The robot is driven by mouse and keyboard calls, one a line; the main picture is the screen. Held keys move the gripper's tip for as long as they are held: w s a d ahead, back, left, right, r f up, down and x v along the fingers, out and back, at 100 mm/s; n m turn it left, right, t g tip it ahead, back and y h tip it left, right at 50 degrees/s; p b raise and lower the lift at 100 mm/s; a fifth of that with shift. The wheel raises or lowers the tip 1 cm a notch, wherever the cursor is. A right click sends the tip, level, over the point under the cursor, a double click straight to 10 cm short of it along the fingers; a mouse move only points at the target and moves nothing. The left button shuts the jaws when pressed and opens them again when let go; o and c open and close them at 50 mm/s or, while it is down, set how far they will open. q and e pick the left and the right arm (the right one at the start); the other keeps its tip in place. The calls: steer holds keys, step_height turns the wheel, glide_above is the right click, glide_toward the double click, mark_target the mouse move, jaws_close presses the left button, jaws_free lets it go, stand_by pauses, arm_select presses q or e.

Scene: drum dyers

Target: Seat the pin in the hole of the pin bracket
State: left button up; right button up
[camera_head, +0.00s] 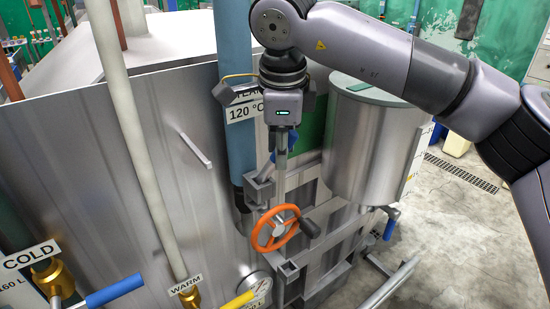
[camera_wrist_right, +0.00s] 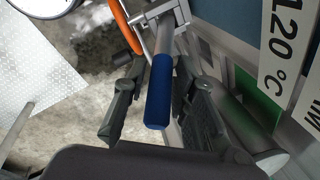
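My right gripper (camera_head: 281,150) points down in front of the machine, above the orange handwheel. In the right wrist view its two fingers (camera_wrist_right: 163,110) are spread on either side of a blue grip (camera_wrist_right: 159,95), with a gap showing at the left finger. The grip sits on a grey shaft that runs to a grey metal bracket (camera_wrist_right: 168,14). In the head view a grey bracket (camera_head: 259,191) stands below the gripper, and the fingers mostly hide the blue grip. I cannot tell for sure which part is the pin, and no hole shows clearly. My left gripper is out of view.
The orange handwheel (camera_head: 276,228) with a black knob is just below the bracket. A steel drum (camera_head: 371,145) stands close on the right, and a blue pipe (camera_head: 238,150) on the left. Open floor (camera_head: 450,230) is at right.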

jaws_close()
steer(key=shift+r, duration=0.2)
stand_by(0.4)
